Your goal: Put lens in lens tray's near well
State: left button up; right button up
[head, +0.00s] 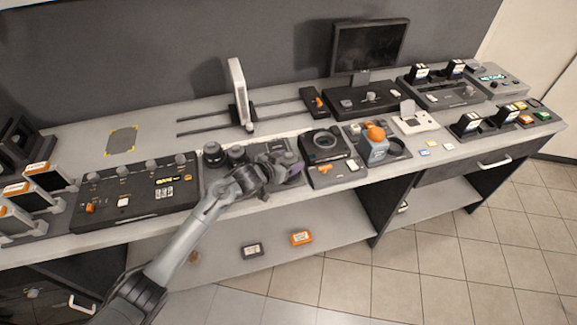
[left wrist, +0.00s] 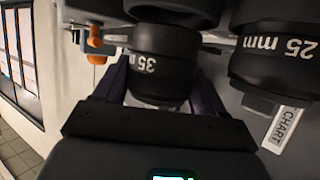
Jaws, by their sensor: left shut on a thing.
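The dark lens tray (head: 212,178) lies on the bench at the middle, partly covered by my left arm. Two black lenses, one at the left (head: 213,153) and one beside it (head: 236,155), stand at its far left side. My left gripper (head: 287,166) is over the tray's right part. In the left wrist view, its purple-sided fingers are shut on a black lens marked 35 mm (left wrist: 160,65). A lens marked 25 mm (left wrist: 275,55) is to the right there, apart from the held one. The tray's near well is hidden or cannot be made out. My right gripper is not in view.
A dark control box (head: 135,197) with knobs stands left of the tray. A device with a round ring (head: 326,145) stands close on the right. A white upright panel (head: 238,90) on rails stands behind. Bench is free around the yellow-cornered grey patch (head: 122,139).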

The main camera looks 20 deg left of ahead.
pick_arm(q)
jog(key=shift+f, duration=1.05)
jog(key=shift+f, duration=0.15)
jog(key=o, duration=1.2)
jog(key=shift+f, duration=0.1)
